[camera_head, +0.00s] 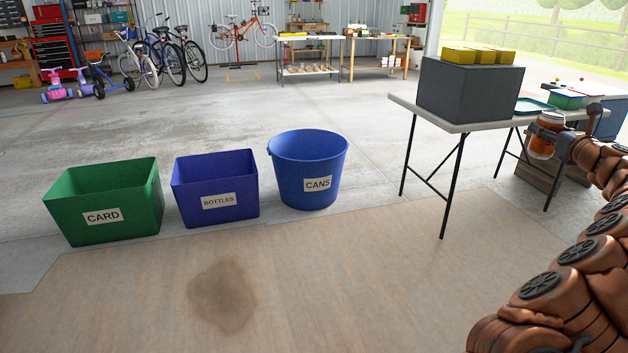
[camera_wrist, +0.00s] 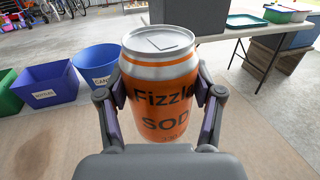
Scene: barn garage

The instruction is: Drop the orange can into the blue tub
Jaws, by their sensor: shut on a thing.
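The orange can (camera_head: 541,142) is held upright in my gripper (camera_head: 560,140) at the right of the head view, in front of the folding table. The round blue tub (camera_head: 307,172), labelled "CANS", stands on the floor in the middle of the head view, well left of my gripper. The tub (camera_wrist: 98,68) also shows at the left of the wrist view, partly behind my left finger. Its inside bottom is hidden.
A blue bin (camera_head: 215,190) labelled "BOTTLES" and a green bin (camera_head: 104,205) labelled "CARD" stand left of the tub. The folding table (camera_head: 460,126) at right holds a grey box (camera_head: 468,92) with yellow blocks on top. Floor between my arm and the tub is clear.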

